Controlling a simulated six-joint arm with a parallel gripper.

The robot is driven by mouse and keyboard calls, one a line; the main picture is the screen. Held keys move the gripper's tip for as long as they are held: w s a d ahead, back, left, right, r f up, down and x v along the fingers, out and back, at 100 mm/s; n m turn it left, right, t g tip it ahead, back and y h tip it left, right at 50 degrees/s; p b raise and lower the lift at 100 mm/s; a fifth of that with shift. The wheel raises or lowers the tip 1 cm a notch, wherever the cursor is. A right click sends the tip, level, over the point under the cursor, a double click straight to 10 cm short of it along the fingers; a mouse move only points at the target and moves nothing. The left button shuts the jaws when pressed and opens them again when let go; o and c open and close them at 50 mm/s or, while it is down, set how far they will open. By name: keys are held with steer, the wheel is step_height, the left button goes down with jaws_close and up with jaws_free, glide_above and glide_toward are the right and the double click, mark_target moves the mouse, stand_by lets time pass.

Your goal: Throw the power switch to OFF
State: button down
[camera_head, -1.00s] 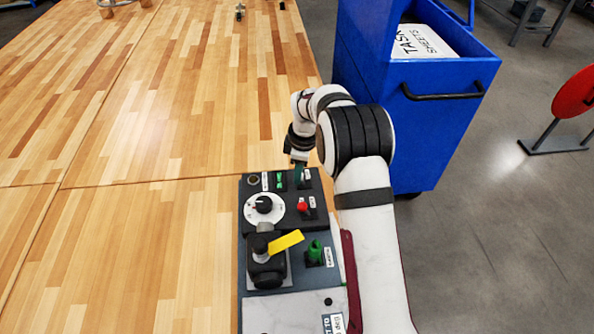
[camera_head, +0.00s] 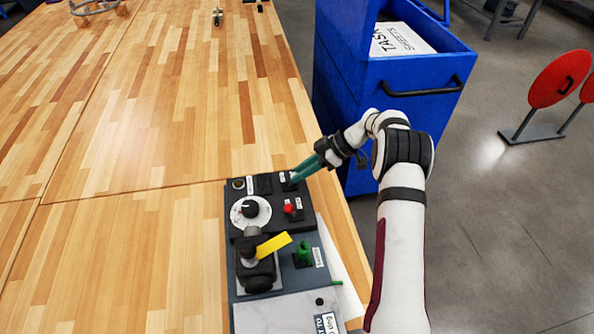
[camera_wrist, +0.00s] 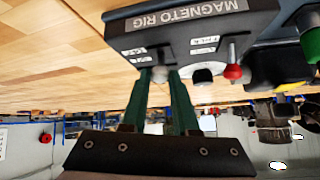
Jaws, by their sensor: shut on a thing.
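The black control panel (camera_head: 270,222) lies at the right edge of the wooden table. The power switch (camera_wrist: 159,73) is at the panel's far right corner; its pale lever tip shows between my green fingers in the wrist view. My gripper (camera_head: 293,180) reaches in from the right, low and tilted, its fingers shut on that lever. In the wrist view my gripper (camera_wrist: 158,77) hides part of the lever. The switch's ON/OFF wording is too small to read.
A red knob (camera_head: 288,209) stands close by my fingers. A white dial (camera_head: 249,211), a yellow handle (camera_head: 273,245) and a green knob (camera_head: 304,249) sit nearer. A blue cart (camera_head: 345,95) stands right of the table.

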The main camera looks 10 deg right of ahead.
steer(key=shift+d+f+y, duration=0.15)
steer(key=shift+d+y, duration=0.05)
steer(key=shift+y, duration=0.1)
stand_by(0.4)
steer(key=c, duration=0.7)
jaws_free()
steer(key=v, duration=1.6)
steer(key=shift+f, duration=0.1)
